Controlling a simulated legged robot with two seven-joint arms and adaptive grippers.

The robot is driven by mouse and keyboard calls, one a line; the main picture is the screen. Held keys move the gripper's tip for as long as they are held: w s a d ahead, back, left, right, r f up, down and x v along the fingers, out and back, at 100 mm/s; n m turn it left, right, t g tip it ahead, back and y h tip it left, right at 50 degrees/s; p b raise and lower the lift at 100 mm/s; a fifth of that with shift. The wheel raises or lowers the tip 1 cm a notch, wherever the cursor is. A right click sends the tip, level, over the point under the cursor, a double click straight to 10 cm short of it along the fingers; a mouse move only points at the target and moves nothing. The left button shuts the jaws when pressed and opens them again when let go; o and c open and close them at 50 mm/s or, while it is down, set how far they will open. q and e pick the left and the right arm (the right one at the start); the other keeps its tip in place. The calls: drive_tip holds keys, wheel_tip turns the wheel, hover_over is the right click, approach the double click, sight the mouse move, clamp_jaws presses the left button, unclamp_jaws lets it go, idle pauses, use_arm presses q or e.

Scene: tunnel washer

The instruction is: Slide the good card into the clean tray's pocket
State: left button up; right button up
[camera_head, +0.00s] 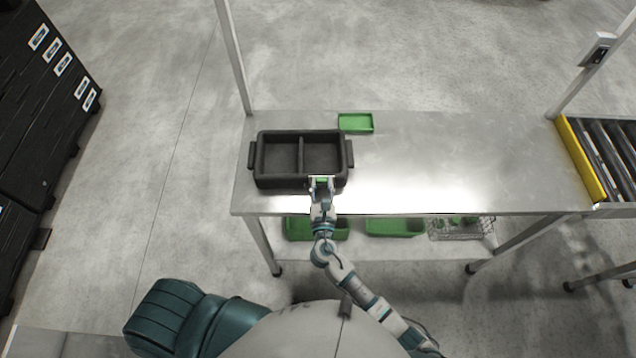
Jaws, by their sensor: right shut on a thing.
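A black tray (256,160) with two compartments and a handle at each end stands on the left part of the steel table. My right gripper (321,180) is at the tray's front wall, towards its right end. It is shut on a small card with green and white on it, mostly hidden by the fingers. I cannot tell whether the card is in a pocket or only held against the wall. My left gripper is not in view.
A small green tray (356,123) lies at the table's back edge. The steel table (470,165) is clear to the right, up to a roller conveyor (612,155) with a yellow edge. Green bins (395,227) and a wire basket (462,229) sit on the lower shelf. A post rises at the back left.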

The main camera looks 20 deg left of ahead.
drive_tip(key=shift+d+r, duration=0.15)
drive_tip(key=shift+d, duration=0.25)
drive_tip(key=shift+a+f+b, duration=0.35)
drive_tip(key=shift+a+f, duration=0.2)
drive_tip(key=shift+a, duration=0.35)
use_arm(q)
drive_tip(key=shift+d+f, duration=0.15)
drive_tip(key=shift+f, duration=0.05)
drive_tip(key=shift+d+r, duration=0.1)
use_arm(e)
drive_tip(key=shift+d, duration=0.25)
drive_tip(key=shift+d+r+p, duration=0.1)
drive_tip(key=shift+d+p, duration=0.1)
drive_tip(key=shift+p, duration=0.15)
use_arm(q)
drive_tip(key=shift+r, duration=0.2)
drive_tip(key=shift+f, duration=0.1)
use_arm(e)
drive_tip(key=shift+a, duration=0.1)
use_arm(q)
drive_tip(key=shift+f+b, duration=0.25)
drive_tip(key=shift+b, duration=0.1)
use_arm(e)
drive_tip(key=shift+f, duration=0.5)
